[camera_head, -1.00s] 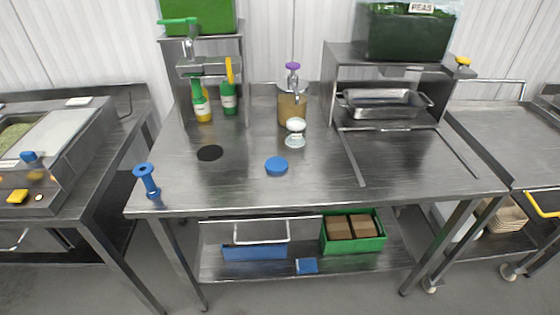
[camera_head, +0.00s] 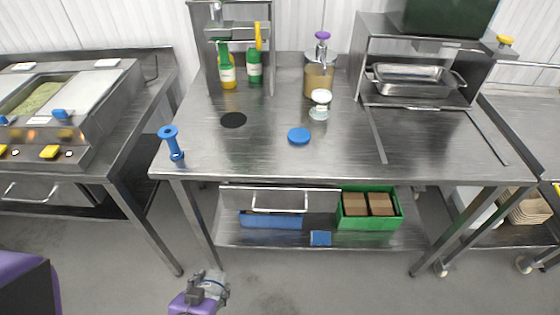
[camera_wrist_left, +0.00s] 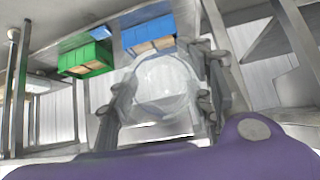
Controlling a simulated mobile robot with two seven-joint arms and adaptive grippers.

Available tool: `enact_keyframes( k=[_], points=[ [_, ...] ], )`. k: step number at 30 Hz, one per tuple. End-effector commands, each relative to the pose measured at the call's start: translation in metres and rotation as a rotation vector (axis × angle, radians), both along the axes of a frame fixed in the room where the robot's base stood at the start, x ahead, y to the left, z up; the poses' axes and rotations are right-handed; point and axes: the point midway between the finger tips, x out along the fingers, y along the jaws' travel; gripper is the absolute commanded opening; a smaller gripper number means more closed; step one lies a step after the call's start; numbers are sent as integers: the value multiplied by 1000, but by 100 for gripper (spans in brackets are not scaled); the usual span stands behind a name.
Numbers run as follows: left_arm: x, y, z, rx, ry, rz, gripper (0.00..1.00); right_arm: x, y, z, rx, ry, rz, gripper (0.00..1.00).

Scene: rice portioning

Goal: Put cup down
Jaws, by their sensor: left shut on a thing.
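My left gripper (camera_head: 214,285) shows at the bottom of the head view, low in front of the steel table. In the left wrist view its two dark fingers are closed around a clear, see-through cup (camera_wrist_left: 165,82). The cup's round rim faces the camera, and the floor and shelf show through it. In the head view the cup is too small and clear to make out well. The steel table (camera_head: 270,155) stands ahead of the gripper and higher in the picture. My right gripper is not in view.
A blue round lid (camera_head: 299,136), a black disc (camera_head: 233,120), a blue-handled tool (camera_head: 171,142) and a small glass item with a white top (camera_head: 320,104) are on the table. The lower shelf holds a green crate (camera_head: 353,221). The table's front middle is clear.

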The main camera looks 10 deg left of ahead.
Motion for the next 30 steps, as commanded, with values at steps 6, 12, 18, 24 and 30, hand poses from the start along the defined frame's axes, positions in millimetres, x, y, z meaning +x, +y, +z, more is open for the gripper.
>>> enact_keyframes(
  k=[6, 12, 18, 24, 30],
  points=[
    [77, -7, 93, -2, -23, 11, 16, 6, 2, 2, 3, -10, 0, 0],
    [131, -19, 177, 0, -21, 9, 16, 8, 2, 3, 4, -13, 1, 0],
    [170, -31, 243, -1, -16, -10, 16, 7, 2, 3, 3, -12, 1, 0],
    [197, -42, 289, 0, -8, -31, 16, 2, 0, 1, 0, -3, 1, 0],
    [210, -50, 311, 0, -3, -45, 16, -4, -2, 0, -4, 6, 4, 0]
  ],
)
